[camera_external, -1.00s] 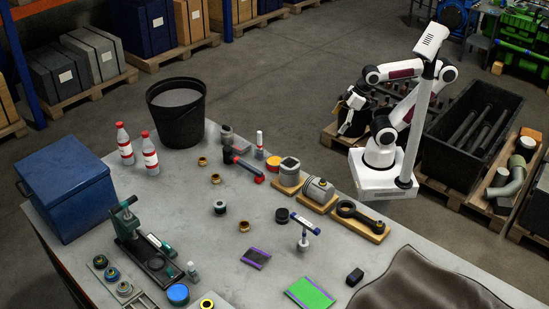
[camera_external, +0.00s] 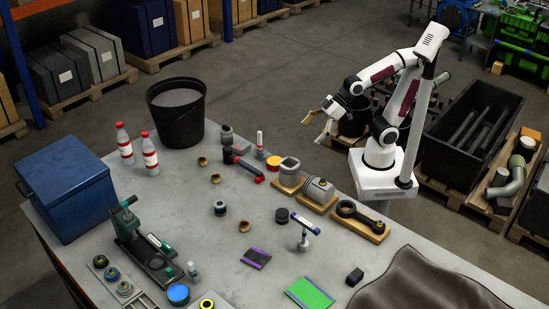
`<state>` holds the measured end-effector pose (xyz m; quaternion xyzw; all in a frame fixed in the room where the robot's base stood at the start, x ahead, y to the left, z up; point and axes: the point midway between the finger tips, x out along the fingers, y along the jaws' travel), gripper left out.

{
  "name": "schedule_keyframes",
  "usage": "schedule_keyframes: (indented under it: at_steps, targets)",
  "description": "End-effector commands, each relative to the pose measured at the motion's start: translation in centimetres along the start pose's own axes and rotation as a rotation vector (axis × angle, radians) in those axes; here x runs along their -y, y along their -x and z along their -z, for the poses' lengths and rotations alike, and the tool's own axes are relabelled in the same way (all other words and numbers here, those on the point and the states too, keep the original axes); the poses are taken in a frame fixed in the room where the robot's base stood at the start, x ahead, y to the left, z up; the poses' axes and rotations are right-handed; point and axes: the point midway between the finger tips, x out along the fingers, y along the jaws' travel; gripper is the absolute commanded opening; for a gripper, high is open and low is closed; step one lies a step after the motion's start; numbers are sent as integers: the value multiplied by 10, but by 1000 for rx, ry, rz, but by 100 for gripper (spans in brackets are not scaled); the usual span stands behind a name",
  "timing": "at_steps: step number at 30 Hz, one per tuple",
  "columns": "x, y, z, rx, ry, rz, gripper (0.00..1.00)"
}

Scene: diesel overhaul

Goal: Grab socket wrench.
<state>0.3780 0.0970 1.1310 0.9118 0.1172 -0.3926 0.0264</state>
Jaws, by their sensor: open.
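A T-shaped tool with a pale upright shaft and blue ends on its crossbar, which looks like the socket wrench (camera_external: 305,229), stands upright on the grey workbench (camera_external: 205,222), right of centre. My gripper (camera_external: 316,126) is open and empty. It is in the air beyond the bench's far edge, well above and behind the tool, and apart from everything. Its fingers point left and downward in the picture.
A green pad (camera_external: 310,294) and dark cloth (camera_external: 420,285) lie in front.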

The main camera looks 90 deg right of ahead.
Motion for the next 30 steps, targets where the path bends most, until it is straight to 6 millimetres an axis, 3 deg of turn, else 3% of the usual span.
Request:
schedule_keyframes:
  at_steps: [6,15,23,30]
  targets:
    - [42,-36,37,-98,53,71,100]
    - [107,-77,75,-239,109,161,100]
    - [169,-106,94,-360,148,234,100]
    - [229,-124,99,-472,180,299,100]
